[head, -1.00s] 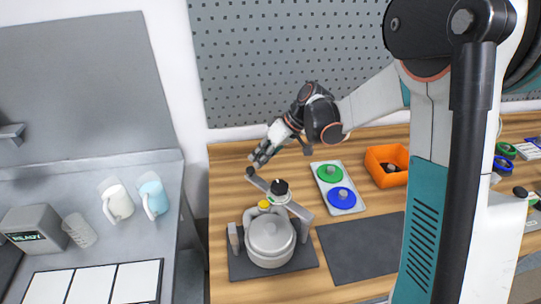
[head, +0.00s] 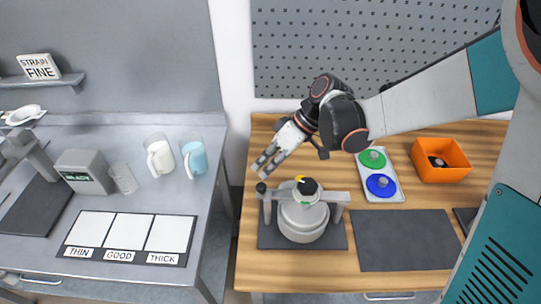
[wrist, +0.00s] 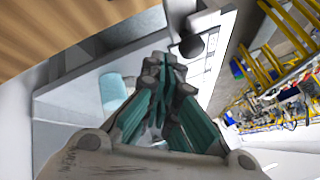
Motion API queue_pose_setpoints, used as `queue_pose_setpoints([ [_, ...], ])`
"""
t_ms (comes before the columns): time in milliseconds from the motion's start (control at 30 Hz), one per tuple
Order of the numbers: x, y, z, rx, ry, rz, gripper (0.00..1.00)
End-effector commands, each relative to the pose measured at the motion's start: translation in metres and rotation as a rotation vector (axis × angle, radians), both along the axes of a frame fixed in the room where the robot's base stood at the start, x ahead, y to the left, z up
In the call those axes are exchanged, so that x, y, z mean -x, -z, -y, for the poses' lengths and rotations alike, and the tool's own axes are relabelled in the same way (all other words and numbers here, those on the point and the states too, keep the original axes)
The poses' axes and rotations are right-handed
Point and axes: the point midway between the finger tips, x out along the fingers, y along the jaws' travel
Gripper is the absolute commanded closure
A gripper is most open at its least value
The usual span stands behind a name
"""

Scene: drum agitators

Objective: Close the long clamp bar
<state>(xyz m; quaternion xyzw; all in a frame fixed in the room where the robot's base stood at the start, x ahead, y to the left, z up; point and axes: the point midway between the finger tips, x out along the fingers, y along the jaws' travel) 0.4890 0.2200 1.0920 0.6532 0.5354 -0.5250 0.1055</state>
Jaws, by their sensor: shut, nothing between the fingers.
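The long grey clamp bar (head: 327,196) lies across the top of the white pot (head: 303,222), running between the left post (head: 267,212) and the right post (head: 338,213). Its black ball knob (head: 261,188) is at the left end, over the left post. A black knob with a yellow mark (head: 306,185) stands at the bar's middle. My gripper (head: 262,168) is shut and empty, just above and behind the ball knob, seemingly apart from it. In the wrist view my fingers are together (wrist: 168,75), with a dark round knob (wrist: 192,46) close beyond their tips. Whether the bar is fully seated is hard to tell.
The pot stands on a dark mat (head: 330,240). To the right are a bare dark mat (head: 405,240), a tray (head: 381,196) with green and blue discs, and an orange bin (head: 440,174). A grey counter (head: 225,190) with cups stands left.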

Motion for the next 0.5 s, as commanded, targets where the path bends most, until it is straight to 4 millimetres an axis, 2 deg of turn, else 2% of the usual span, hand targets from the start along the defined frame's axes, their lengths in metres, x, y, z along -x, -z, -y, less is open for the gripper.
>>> queue_pose_setpoints([
  [200,0.015,0.0,-0.004,0.0,0.0,0.0,1.0],
  [500,0.021,0.0,-0.005,0.001,-0.001,-0.003,1.0],
])
